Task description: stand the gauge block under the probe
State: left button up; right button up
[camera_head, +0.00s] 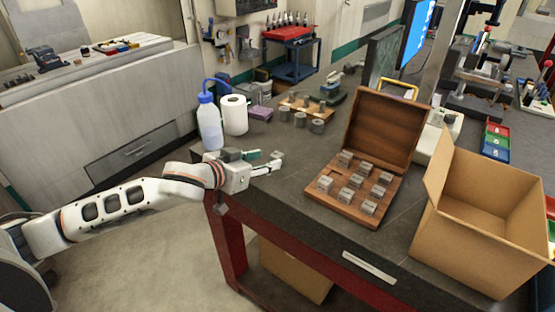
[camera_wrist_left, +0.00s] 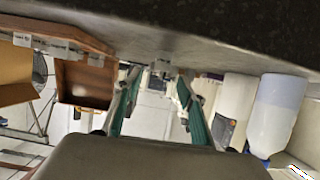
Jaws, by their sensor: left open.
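Several small grey metal gauge blocks (camera_head: 356,181) sit in an open wooden case (camera_head: 340,208) on the dark bench. I cannot tell which block the task means. My left gripper (camera_head: 279,163) is open and empty above the bench's front left part, to the left of the case and apart from it. The wooden case (camera_wrist_left: 83,85) shows at the left there. A probe cannot be made out; the raised lid hides part of the area behind it. My right gripper is not in view.
A wash bottle (camera_head: 209,127) and a paper roll (camera_head: 234,115) stand behind my left gripper. Several grey cylinders (camera_head: 300,119) stand farther back. An open cardboard box (camera_head: 480,222) is right of the case. Bare bench top lies between gripper and case.

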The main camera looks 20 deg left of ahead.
aim_at(276, 155)
pick_arm(q)
jog(key=x, duration=0.5)
jog(key=shift+w, duration=0.4)
jog(key=shift+a, duration=0.1)
grip_shut()
